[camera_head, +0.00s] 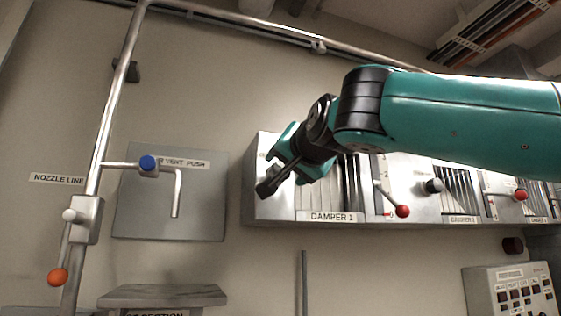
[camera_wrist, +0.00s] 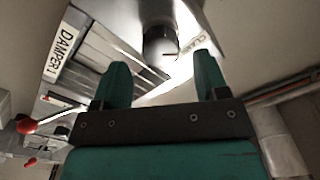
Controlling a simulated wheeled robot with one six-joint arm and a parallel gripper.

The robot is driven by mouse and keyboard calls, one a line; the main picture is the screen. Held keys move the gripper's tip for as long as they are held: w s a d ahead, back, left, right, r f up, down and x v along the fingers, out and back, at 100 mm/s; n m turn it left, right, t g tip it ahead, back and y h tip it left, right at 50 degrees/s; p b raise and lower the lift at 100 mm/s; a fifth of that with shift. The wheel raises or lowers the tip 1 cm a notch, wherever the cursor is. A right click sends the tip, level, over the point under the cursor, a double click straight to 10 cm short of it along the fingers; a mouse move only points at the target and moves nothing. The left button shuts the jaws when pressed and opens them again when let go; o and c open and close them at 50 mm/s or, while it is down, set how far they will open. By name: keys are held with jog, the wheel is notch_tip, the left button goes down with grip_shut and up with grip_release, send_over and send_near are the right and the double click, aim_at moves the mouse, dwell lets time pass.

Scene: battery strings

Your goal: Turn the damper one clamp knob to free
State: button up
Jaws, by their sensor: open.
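The damper one clamp knob (camera_wrist: 160,44) is a dark round knob with a grey face in the wrist view, set on the metal panel close to a partly readable label (camera_wrist: 197,45). My gripper (camera_wrist: 160,66) is open, with its two teal fingers apart and the knob showing between and beyond their tips. I cannot tell whether the fingers touch it. In the head view my gripper (camera_head: 285,160) is at the left end of the damper 1 unit (camera_head: 273,209) and hides the knob there. The DAMPER 1 label also shows in the wrist view (camera_wrist: 62,52).
A red-ball lever (camera_head: 402,211) sticks out right of damper 1. Another dark knob (camera_head: 433,186) and a second red-ball lever (camera_head: 521,195) are further right. A shelf (camera_head: 163,294) is below.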

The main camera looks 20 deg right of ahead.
aim_at(281, 180)
jog(key=shift+w+p, duration=0.8)
jog(key=shift+w, duration=1.55)
jog(key=shift+c, duration=0.2)
jog(key=c, duration=0.9)
